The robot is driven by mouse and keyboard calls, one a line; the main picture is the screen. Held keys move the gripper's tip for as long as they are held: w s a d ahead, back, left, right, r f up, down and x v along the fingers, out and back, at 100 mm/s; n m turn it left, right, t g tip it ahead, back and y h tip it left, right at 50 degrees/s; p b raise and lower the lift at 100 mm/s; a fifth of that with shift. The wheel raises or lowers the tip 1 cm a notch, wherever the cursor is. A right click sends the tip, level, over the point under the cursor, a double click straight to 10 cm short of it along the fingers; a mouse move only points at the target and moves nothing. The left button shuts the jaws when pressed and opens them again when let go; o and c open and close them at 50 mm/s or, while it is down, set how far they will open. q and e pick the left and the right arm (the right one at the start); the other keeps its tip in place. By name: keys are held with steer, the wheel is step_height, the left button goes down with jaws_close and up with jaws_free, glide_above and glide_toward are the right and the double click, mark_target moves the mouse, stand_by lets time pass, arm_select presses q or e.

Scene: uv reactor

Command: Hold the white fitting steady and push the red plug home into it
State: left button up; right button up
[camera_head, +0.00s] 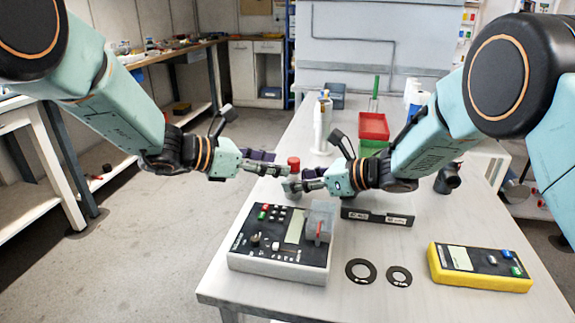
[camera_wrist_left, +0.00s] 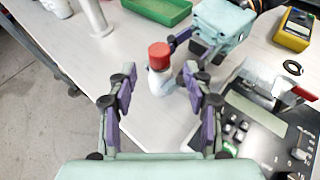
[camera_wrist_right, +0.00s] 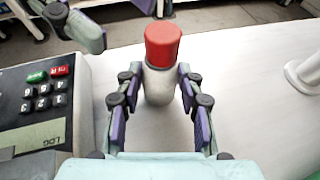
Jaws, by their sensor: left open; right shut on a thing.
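The red plug (camera_head: 293,162) stands upright on top of the white fitting (camera_wrist_right: 158,88). How deep it sits cannot be told. The plug also shows in the left wrist view (camera_wrist_left: 159,54) and the right wrist view (camera_wrist_right: 163,44). My right gripper (camera_head: 300,184) is shut on the white fitting, with a finger on each side of its body below the plug. My left gripper (camera_head: 266,163) is open and empty, just left of the plug in the head view. In the left wrist view, the plug and fitting (camera_wrist_left: 160,82) lie beyond its spread fingers.
A control box (camera_head: 278,262) with keys stands on the table in front of the grippers. Right of it lie two black rings (camera_head: 360,271) and a yellow meter (camera_head: 480,280). A black labelled holder (camera_head: 378,216), red bin (camera_head: 373,126) and white bottle (camera_head: 322,125) stand farther back.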

mark_target(293, 160)
arm_select(q)
steer(key=v, duration=0.6)
steer(key=shift+s+a, duration=0.1)
steer(key=shift+c, duration=0.4)
